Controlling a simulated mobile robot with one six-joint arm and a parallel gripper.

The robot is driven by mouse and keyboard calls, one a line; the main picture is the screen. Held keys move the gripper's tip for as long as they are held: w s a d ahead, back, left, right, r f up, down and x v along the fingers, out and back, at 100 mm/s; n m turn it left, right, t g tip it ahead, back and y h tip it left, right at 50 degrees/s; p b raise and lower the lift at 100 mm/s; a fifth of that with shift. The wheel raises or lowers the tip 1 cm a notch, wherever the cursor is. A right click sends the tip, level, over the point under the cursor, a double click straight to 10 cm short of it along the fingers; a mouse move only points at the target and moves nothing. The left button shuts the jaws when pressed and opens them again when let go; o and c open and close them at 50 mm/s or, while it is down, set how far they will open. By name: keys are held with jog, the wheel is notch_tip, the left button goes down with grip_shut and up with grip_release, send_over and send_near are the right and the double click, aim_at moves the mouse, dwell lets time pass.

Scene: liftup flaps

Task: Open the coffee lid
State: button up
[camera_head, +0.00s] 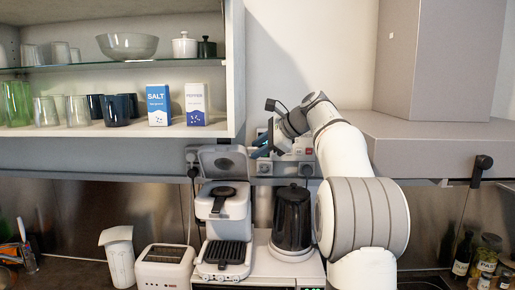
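The white coffee machine (222,228) stands on the counter left of the black kettle. Its grey lid (223,161) is raised and stands nearly upright above the body, with a dark round part visible below it. My gripper (257,147) is just to the right of the lid's upper right edge, with its bluish fingers pointing left. The two fingertips look apart, with nothing seen between them. The gripper is small in the view, and I cannot tell whether it touches the lid.
A black kettle (292,218) stands right of the coffee machine, close under my arm. A white toaster (165,267) is to its left. An open shelf (150,130) with glasses and boxes hangs above left. Wall sockets (296,150) are behind my gripper.

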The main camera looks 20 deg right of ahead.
jog(key=v, duration=0.8)
jog(key=shift+b, duration=0.45)
